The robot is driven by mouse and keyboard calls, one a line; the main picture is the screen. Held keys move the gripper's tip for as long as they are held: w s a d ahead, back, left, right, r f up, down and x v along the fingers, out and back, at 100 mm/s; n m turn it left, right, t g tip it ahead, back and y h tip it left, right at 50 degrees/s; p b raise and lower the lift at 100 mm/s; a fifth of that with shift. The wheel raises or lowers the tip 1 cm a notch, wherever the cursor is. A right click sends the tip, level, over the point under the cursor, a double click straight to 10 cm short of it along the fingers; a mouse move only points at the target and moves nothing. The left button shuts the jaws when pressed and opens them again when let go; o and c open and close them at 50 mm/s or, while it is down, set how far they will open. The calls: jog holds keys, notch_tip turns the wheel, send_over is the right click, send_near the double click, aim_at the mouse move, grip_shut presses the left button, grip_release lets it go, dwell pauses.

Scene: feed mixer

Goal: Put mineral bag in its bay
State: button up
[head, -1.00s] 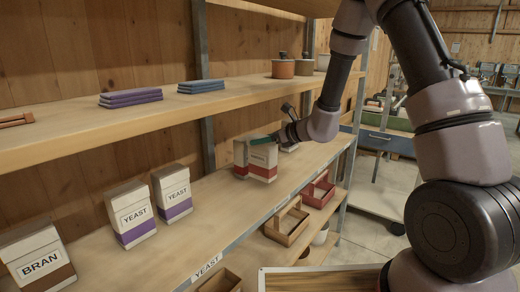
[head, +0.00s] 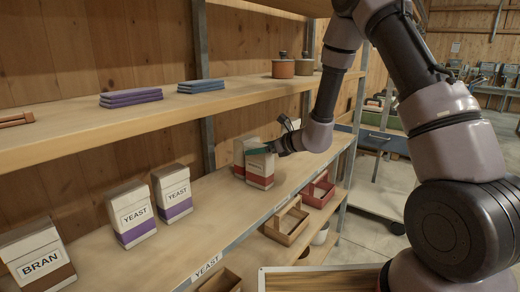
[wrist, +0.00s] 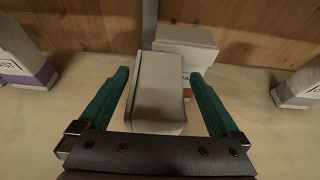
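A pale bag with a red band (head: 261,172) stands on the middle shelf. Its label is too small to read, so I cannot tell for sure that it is the mineral bag. It also shows in the wrist view (wrist: 159,90), upright between my fingers. My gripper (head: 258,151) is at the bag's upper part; in the wrist view my gripper (wrist: 160,92) has its green fingers on either side, with gaps between fingers and bag. A second red-banded bag (wrist: 187,44) stands just behind. The fingers hide part of the bag's sides.
Two yeast bags (head: 133,212) and a bran bag (head: 38,258) stand to the left on the middle shelf (head: 205,215). In the wrist view another bag (wrist: 299,88) stands at the right. The shelf above holds folded cloth-like stacks (head: 131,97) and pots (head: 283,68). Open boxes (head: 287,225) sit below.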

jog(key=shift+r, duration=0.2)
jog(key=v, duration=1.2)
jog(key=s+r+n+g, duration=0.5)
jog(key=s+r+n, duration=0.7)
jog(key=s+r, duration=0.1)
jog(key=s+d+r+n+t+h, duration=0.2)
jog(key=s+d+r+n+h, duration=0.2)
jog(key=d, duration=0.3)
jog(key=s+d+r+n+t+h, duration=0.1)
jog(key=s+d+r+n+h, duration=0.3)
jog(key=d, duration=0.4)
jog(key=s+n, duration=0.1)
jog(key=s, duration=0.1)
jog(key=shift+s+t+h, duration=0.4)
jog(key=shift+c, duration=0.3)
